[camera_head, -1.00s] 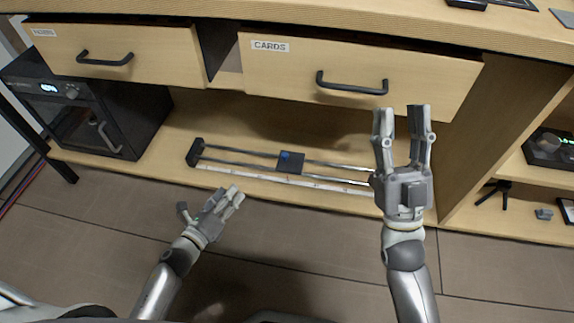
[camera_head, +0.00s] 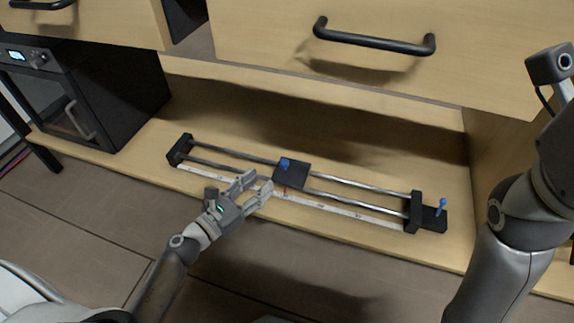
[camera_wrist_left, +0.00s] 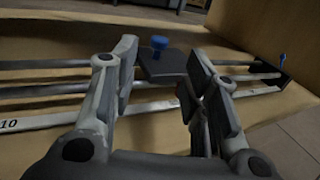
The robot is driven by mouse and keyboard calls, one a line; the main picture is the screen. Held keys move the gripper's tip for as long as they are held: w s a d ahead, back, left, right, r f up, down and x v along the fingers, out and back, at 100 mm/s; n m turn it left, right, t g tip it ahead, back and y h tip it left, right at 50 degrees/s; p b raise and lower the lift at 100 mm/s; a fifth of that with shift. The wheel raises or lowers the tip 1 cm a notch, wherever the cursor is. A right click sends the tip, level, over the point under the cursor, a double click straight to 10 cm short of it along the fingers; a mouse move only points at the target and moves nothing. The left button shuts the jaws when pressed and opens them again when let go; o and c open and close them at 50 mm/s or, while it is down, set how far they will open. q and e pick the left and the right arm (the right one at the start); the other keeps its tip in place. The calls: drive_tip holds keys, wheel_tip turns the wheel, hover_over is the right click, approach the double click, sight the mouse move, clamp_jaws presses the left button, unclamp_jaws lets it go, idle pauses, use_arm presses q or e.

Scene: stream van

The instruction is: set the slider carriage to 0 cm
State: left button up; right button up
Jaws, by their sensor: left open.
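The slider carriage (camera_head: 291,174) is a dark block with a blue knob (camera_head: 285,163) on top. It rides on two metal rails near the middle of the slider, and a red mark shows below it at the white scale strip (camera_head: 352,212). My left gripper (camera_head: 257,184) is open and empty, just left of the carriage on its front side. In the left wrist view the carriage (camera_wrist_left: 166,66) shows between and beyond the open fingers; I see no clear contact. My right arm is at the right edge, its fingers out of view.
The black end blocks (camera_head: 179,150) and (camera_head: 415,211) close the rails; a second blue knob (camera_head: 441,206) stands by the right one. A drawer front with a black handle (camera_head: 375,38) overhangs the shelf. A black oven-like box (camera_head: 85,95) stands at left.

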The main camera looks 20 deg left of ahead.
sight(281, 164)
use_arm(q)
drive_tip(key=b+x, duration=0.1)
drive_tip(key=x, duration=0.9)
drive_tip(key=shift+w+d, duration=0.15)
drive_tip(key=shift+w, duration=0.15)
clamp_jaws()
